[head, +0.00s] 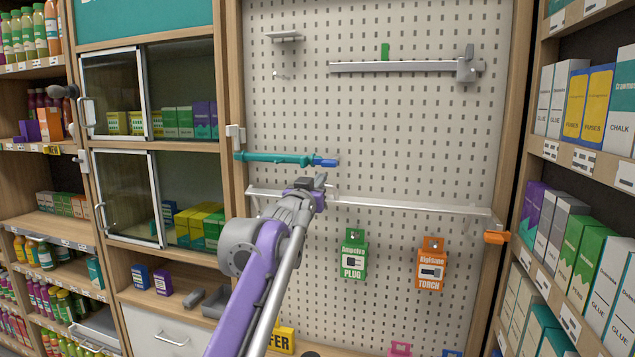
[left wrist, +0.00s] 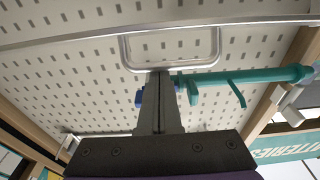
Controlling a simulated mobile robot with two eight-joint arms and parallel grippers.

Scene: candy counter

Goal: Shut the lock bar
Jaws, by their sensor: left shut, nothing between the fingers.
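A long pale bar (head: 420,207), which looks like the lock bar, runs across the pegboard at mid height. Its right end shows a little above an orange catch (head: 497,237) on the right post. In the left wrist view, the bar (left wrist: 80,37) carries a loop handle (left wrist: 125,50). My left gripper (head: 322,182) is shut and empty. Its fingertips (left wrist: 160,74) overlap the loop's edge in the left wrist view; I cannot tell whether they touch it. In the head view my gripper hides part of the bar. My right gripper is not in view.
A teal rod (head: 270,158) with a blue end lies just above my gripper. A green plug pack (head: 353,258) and an orange torch pack (head: 431,265) hang below the bar. A grey rail (head: 400,67) is higher up. Stocked shelves flank both sides.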

